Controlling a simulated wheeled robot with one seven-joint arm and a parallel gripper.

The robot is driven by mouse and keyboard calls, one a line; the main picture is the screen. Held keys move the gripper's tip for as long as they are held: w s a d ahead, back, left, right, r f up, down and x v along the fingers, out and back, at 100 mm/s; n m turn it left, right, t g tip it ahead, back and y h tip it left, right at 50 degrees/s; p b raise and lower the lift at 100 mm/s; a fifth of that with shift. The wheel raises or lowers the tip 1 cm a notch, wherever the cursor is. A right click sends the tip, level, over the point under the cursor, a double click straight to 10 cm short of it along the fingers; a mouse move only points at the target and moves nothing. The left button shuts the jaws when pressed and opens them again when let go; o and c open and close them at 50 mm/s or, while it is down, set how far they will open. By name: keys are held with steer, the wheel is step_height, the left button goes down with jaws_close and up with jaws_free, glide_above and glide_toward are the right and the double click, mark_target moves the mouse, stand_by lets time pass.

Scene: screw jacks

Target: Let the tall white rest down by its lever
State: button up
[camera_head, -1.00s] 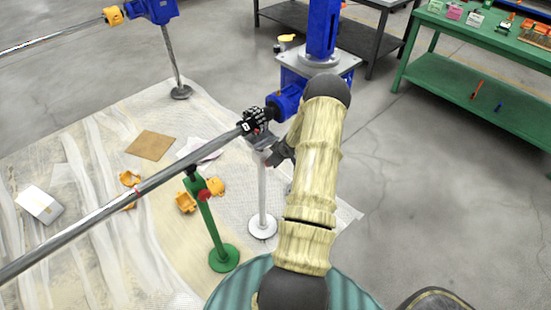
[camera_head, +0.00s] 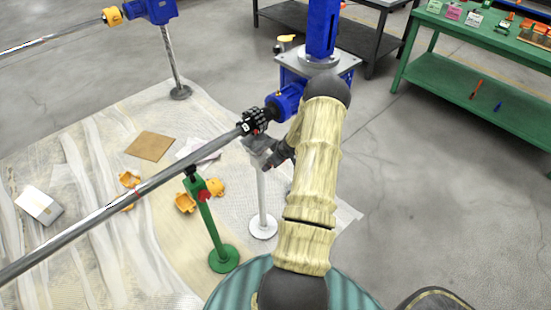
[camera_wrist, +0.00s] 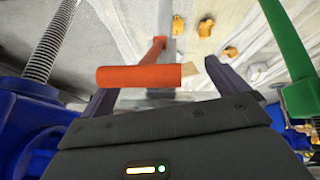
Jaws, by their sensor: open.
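The tall white rest (camera_head: 262,197) stands upright on its round base under the long steel shaft (camera_head: 130,195), near the shaft's coupling end. Its grey head (camera_head: 256,146) sits just below the shaft; I cannot tell whether they touch. In the wrist view its orange-red lever (camera_wrist: 135,76) lies crosswise between my fingers, with an arm running away from me. My gripper (camera_wrist: 160,79) is open around the lever handle, and no grip shows. In the head view my gripper (camera_head: 278,157) is beside the rest's head, partly hidden by my arm.
A green rest (camera_head: 211,228) with a red lever stands left of the white one. A blue machine (camera_head: 288,101) with a black coupling stands behind. Orange parts (camera_head: 186,203) and a brown board (camera_head: 150,146) lie on the sheeted floor.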

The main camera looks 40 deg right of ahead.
steer(key=p+v, duration=0.2)
steer(key=v, duration=1.5)
steer(key=shift+r, duration=0.2)
steer(key=shift+c, duration=0.5)
